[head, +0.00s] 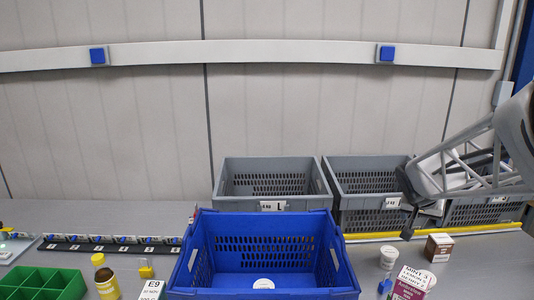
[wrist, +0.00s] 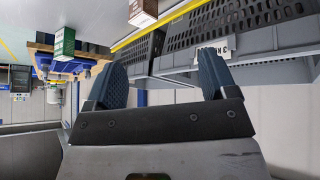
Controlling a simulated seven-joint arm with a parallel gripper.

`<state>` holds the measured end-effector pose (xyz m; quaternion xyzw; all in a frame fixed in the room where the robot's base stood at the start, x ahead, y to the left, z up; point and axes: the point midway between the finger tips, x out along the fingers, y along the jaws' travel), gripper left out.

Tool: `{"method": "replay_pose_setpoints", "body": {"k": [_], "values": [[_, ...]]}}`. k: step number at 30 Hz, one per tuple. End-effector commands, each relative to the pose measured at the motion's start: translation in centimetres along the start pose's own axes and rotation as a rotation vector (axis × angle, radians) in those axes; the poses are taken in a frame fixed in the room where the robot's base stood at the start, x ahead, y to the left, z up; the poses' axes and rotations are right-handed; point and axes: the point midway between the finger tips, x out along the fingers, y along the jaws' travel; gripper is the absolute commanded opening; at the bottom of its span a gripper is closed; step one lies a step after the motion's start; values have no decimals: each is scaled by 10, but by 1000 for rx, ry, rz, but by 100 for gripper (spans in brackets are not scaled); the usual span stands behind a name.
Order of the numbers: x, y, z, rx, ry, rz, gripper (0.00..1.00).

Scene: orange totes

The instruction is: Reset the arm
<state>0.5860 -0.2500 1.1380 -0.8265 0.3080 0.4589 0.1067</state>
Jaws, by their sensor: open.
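My arm reaches in from the right edge of the head view. My gripper (head: 421,222) hangs in front of the grey totes at the right, and its dark fingers show there only in part. In the wrist view my gripper (wrist: 162,70) shows two blue-grey fingers spread well apart. Nothing is between them, so it is open and empty.
A blue tote (head: 330,290) stands at front centre with a white round item (head: 263,284) inside. Grey totes (head: 228,203) stand behind.

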Motion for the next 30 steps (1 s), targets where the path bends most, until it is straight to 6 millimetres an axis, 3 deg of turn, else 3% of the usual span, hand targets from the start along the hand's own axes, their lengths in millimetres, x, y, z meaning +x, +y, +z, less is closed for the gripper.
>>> {"method": "replay_pose_setpoints", "body": {"k": [1, 6, 15, 22, 25, 30], "values": [[-20, -8, 15, -28, -14, -15, 78], [-76, -24, 74, -134, -84, -67, 78], [-157, -36, 191, -342, -208, -195, 78], [-194, -33, 268, -483, -282, -297, 78], [-202, -31, 288, -521, -301, -326, 78], [-206, -30, 300, -546, -313, -346, 78]]}}
